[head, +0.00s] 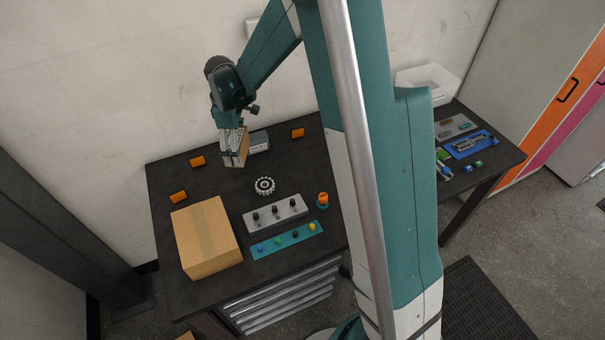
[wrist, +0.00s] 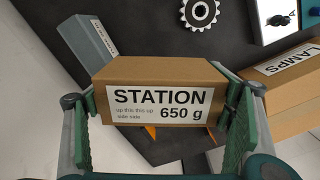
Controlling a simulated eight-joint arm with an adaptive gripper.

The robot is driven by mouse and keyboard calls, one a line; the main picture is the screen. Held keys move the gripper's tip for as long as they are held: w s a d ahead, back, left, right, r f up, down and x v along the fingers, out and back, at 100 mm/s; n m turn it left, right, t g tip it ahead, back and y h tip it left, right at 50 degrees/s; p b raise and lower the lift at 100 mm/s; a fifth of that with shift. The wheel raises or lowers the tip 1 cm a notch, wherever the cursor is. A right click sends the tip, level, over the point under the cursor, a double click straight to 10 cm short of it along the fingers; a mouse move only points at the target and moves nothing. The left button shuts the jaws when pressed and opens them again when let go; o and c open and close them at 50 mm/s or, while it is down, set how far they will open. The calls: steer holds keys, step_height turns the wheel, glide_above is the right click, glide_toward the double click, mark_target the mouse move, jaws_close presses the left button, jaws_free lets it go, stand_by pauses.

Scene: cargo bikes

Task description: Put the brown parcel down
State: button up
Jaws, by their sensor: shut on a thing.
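The brown parcel (wrist: 155,72) is a small cardboard box with a white label reading "STATION 650 g". My gripper (wrist: 162,112) is shut on it, with one green-padded finger against each end. In the head view, my gripper (head: 232,148) holds the parcel (head: 243,148) over the back left part of the dark table (head: 215,181). I cannot tell how much space is under the parcel. Its underside is hidden.
A grey labelled block (head: 259,142) stands close beside the parcel. A large carton (head: 207,237), a cog (head: 264,186), a knob panel (head: 276,213), a teal button strip (head: 287,240) and several orange blocks (head: 197,161) share the table. Bare tabletop lies between them.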

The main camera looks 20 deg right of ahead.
steer(key=s+d+m, duration=0.2)
steer(key=s+d, duration=0.3)
steer(key=d, duration=0.7)
steer(key=m, duration=0.1)
glide_above(304, 174)
steer(key=shift+r, duration=0.1)
steer(key=shift+f, duration=2.9)
steer(key=shift+f, duration=0.15)
steer(key=shift+f, duration=1.95)
steer(key=shift+f+b, duration=0.15)
steer(key=shift+b, duration=0.25)
